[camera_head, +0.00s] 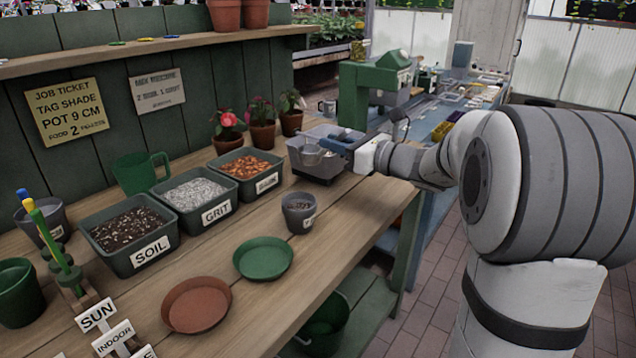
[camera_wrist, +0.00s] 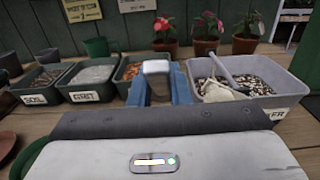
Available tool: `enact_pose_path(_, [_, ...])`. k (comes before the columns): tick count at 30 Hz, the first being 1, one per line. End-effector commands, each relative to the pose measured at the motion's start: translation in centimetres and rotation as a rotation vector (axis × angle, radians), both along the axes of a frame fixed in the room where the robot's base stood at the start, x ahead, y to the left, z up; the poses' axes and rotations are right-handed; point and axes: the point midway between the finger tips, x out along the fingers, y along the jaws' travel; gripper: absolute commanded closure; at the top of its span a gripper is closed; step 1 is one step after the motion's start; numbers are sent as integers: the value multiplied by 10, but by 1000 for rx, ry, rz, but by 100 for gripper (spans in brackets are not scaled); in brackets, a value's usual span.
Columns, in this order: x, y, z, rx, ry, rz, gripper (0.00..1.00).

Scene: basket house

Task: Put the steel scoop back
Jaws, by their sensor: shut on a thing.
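My gripper (camera_head: 338,143) reaches in from the right in the head view and appears in front of the grey tub (camera_head: 318,170). In the wrist view its blue fingers (camera_wrist: 160,88) are shut on a light grey metal piece, which I take to be the steel scoop (camera_wrist: 156,67). Only its near end shows there. In the head view a grey, rounded scoop shape shows just left of the fingers, against the tub. In the wrist view the tub (camera_wrist: 270,110) is right of the fingers. It holds mixed pebbles and a pale scoop-like thing with a grey handle (camera_wrist: 223,68).
Bins of soil (camera_head: 150,262), grit (camera_head: 216,222) and orange chips (camera_head: 262,191) line the bench's back. A small grey pot (camera_head: 299,222), green saucer (camera_head: 263,262) and terracotta saucer (camera_head: 196,310) stand nearer. Potted flowers (camera_head: 262,137) stand behind.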

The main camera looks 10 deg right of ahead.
Motion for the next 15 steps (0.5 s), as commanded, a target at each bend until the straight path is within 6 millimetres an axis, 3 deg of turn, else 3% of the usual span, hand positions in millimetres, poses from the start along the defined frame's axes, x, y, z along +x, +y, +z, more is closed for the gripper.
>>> enact_pose_path(7, [0,-6,-39,4,2,-12,100])
enact_pose_path(15, [0,-8,-70,3,2,-16,100])
